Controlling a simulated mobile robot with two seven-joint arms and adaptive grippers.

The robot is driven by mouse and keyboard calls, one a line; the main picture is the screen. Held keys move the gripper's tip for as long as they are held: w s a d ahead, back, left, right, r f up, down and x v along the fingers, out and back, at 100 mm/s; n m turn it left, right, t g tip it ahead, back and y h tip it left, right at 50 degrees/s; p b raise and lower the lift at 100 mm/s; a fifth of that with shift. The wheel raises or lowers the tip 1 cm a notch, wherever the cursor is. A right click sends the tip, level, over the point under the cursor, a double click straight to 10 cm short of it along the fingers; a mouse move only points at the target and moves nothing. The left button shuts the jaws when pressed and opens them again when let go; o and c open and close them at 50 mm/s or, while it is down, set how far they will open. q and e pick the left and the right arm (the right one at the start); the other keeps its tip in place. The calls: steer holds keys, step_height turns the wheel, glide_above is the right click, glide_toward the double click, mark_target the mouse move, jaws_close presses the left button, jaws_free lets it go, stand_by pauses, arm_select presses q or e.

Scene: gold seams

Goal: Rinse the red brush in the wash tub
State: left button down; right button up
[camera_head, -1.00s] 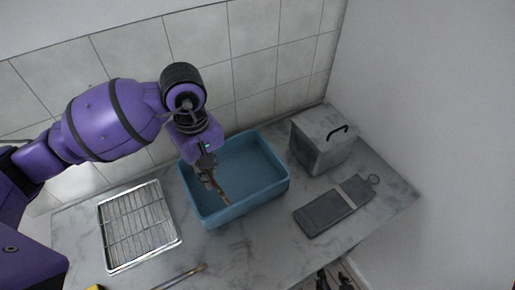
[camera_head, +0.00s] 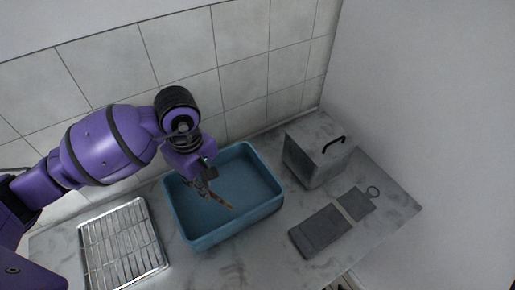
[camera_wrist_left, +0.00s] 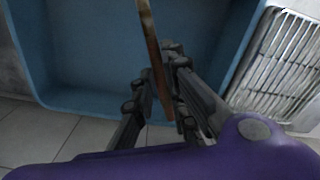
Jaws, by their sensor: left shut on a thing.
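My left gripper (camera_head: 207,186) is over the blue wash tub (camera_head: 238,222) and shut on a thin brown stick-like tool, taken as the brush (camera_head: 220,201). The brush slants down toward the tub's inside. In the left wrist view its handle (camera_wrist_left: 153,45) runs between the fingers (camera_wrist_left: 160,92), with the tub (camera_wrist_left: 75,70) behind. Its red marking and bristles are not clear, and I cannot tell whether its tip touches water or the tub floor. My right gripper is not in view.
A wire rack on a tray (camera_head: 122,245) lies left of the tub. A grey box with a black handle (camera_head: 318,152) stands to the right, with a dark flat slab (camera_head: 320,231) and a smaller ringed plate (camera_head: 356,204) in front. A tiled wall is behind.

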arm_select(q)
step_height(320, 180, down, 3)
steer(key=shift+s+f+b, duration=0.1)
steer(key=shift+f+b, duration=0.05)
steer(key=shift+b, duration=0.35)
steer(key=shift+f+b, duration=0.65)
steer(key=shift+f, duration=0.9)
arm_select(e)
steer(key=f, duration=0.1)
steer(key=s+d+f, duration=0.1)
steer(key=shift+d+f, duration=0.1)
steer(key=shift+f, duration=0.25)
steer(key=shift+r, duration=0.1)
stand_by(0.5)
arm_select(q)
steer(key=shift+w+r+p, duration=0.2)
steer(key=shift+r+p, duration=1.2)
steer(key=shift+r, duration=2.15)
steer(key=shift+r+p, duration=0.45)
steer(key=shift+r, duration=1.2)
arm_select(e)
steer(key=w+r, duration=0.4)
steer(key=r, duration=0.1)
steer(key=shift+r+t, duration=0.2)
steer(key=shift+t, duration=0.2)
